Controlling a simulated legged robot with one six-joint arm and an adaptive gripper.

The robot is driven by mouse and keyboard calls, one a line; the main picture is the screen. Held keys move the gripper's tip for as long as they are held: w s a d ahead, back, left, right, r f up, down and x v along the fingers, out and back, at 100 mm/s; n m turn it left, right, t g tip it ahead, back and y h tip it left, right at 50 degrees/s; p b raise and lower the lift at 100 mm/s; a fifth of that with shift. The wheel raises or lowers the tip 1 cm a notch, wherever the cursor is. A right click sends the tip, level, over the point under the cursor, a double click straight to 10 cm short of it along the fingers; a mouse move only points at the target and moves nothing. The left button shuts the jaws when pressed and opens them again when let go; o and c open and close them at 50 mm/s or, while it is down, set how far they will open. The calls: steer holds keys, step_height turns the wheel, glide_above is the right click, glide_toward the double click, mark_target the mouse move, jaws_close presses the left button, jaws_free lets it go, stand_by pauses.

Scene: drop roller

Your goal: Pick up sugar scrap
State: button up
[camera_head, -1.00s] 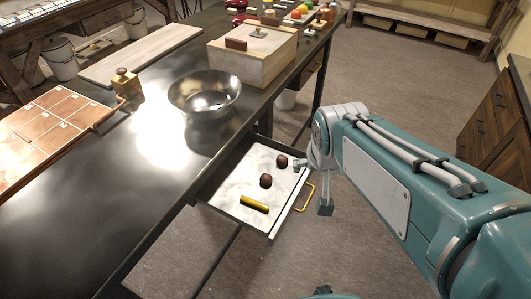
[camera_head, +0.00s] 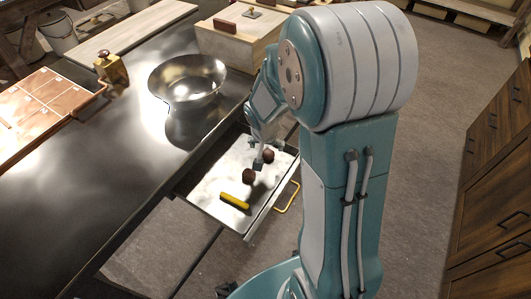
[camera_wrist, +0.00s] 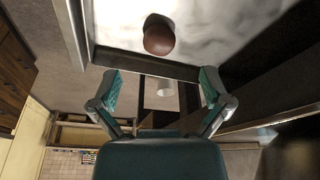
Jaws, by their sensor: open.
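Two dark brown round lumps, a nearer one (camera_head: 249,176) and a farther one (camera_head: 268,156), lie on the pale floor of the open drawer (camera_head: 212,187). I cannot tell for sure that they are the sugar scrap. A brown lump (camera_wrist: 158,40) shows at the top middle of the wrist view, with a darker edge behind it. My gripper (camera_head: 260,153) is over the drawer, close to the lumps. In the wrist view my gripper (camera_wrist: 160,92) has its two fingers wide apart with nothing between them; the lump is beyond the fingertips.
A yellow bar (camera_head: 235,201) lies in the drawer near its front. The drawer has a brass handle (camera_head: 288,197). On the dark counter (camera_head: 120,165) stand a metal bowl (camera_head: 188,80), a wooden box (camera_head: 235,45) and a small brass-coloured block (camera_head: 112,68). The floor at right is clear.

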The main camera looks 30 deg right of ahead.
mark_target(268, 152)
steer(key=x, duration=0.5)
steer(key=shift+w+d+f, duration=0.25)
steer(key=shift+d, duration=0.15)
steer(key=shift+w+a+f, duration=0.1)
steer(key=shift+w+f, duration=0.05)
steer(key=shift+f, duration=0.3)
steer(key=shift+a, duration=0.15)
steer(key=c, duration=1.1)
